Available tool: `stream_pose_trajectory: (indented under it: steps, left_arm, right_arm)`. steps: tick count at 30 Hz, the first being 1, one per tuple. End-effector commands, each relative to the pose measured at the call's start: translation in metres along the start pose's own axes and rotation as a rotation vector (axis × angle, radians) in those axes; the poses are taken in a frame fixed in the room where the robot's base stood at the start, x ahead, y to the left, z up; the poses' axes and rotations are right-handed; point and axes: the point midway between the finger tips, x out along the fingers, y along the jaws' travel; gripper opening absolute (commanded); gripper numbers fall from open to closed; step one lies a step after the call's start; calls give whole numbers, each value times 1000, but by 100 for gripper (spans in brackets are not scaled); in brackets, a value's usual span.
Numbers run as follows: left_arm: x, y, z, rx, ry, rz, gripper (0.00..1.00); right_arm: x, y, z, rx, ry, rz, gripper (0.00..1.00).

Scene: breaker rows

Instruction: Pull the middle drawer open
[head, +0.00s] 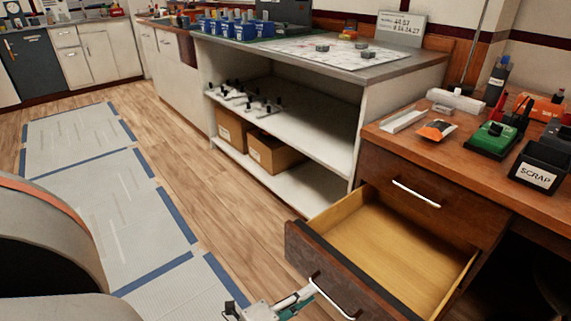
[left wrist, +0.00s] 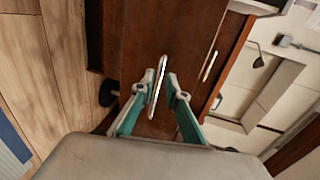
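The desk's dark wood drawer (head: 305,262) below the top drawer is pulled well out, and its light wood inside is visible and empty. The closed top drawer (head: 385,178) has its own metal handle. My left gripper (head: 308,291) is at the open drawer's front, by its bar handle (head: 333,300). In the left wrist view, the handle (left wrist: 157,88) lies between the two teal fingers of my left gripper (left wrist: 160,76). The fingers are apart, with a gap between the handle and the right finger. My right gripper is not in view.
The desk top holds a scrap bin (head: 537,168), a green device (head: 492,140) and an orange packet (head: 437,130). A white shelf unit (head: 322,195) with cardboard boxes stands left of the desk. The wooden floor (head: 225,210) before it is clear.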

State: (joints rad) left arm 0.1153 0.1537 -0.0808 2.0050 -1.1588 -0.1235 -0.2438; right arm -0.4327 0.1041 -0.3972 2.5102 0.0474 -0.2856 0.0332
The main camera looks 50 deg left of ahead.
Motion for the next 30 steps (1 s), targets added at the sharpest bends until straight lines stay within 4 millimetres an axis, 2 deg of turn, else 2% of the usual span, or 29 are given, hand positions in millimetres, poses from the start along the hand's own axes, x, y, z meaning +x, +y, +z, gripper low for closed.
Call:
stream_pose_trajectory:
  steps: [1,6,12,18,30]
  left_arm:
    - [-12,1,0,-4,-4,4,14]
    - [-41,0,0,-3,-5,2,14]
    - [-64,0,0,-1,-3,2,14]
    - [-74,0,0,2,-1,0,14]
    - [-74,0,0,2,0,0,14]
  right_arm:
    - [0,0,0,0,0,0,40]
    - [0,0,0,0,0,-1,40]
    - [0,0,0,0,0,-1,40]
    - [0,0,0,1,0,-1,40]
    - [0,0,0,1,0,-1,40]
